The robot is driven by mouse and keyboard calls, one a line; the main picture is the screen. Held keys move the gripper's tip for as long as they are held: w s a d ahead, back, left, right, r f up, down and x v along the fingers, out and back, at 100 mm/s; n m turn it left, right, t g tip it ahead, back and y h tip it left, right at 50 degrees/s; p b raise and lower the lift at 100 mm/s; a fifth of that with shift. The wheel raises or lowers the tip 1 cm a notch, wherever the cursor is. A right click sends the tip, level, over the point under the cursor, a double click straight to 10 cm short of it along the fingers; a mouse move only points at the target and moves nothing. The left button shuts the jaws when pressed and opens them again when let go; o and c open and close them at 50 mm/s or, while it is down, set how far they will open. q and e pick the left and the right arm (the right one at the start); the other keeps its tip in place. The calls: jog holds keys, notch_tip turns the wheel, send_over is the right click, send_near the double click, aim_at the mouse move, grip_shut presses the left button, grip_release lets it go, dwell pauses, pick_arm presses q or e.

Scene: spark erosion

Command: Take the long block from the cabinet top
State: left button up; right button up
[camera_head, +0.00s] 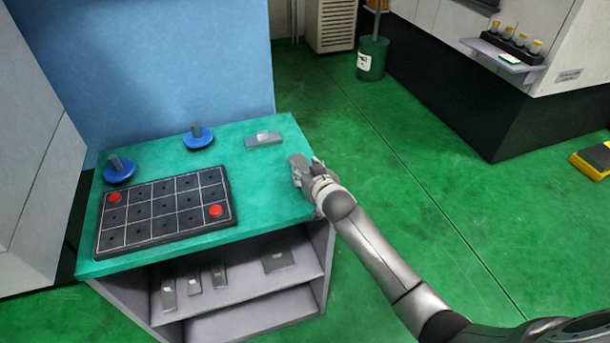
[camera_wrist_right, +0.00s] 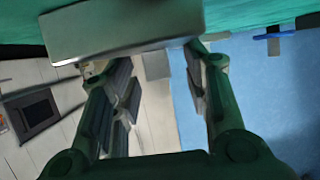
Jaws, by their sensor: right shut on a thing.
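A grey block (camera_head: 298,161) is at the right edge of the teal cabinet top (camera_head: 262,178), in my right gripper (camera_head: 308,175). In the right wrist view the long grey block (camera_wrist_right: 125,28) crosses the top of the picture at the fingertips of my right gripper (camera_wrist_right: 160,60), which is shut on it. I cannot tell whether the block still touches the top. A second grey piece (camera_head: 263,139) lies flat near the back right corner of the top. My left gripper is not in view.
A dark grid tray (camera_head: 165,238) with two red discs lies on the top. Two blue round bases (camera_head: 198,138) with grey uprights stand behind it. Grey pieces lie on the shelf (camera_head: 240,290) below.

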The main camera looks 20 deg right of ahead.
jog(key=c, duration=0.4)
jog(key=shift+r, duration=0.1)
jog(key=shift+c, duration=0.2)
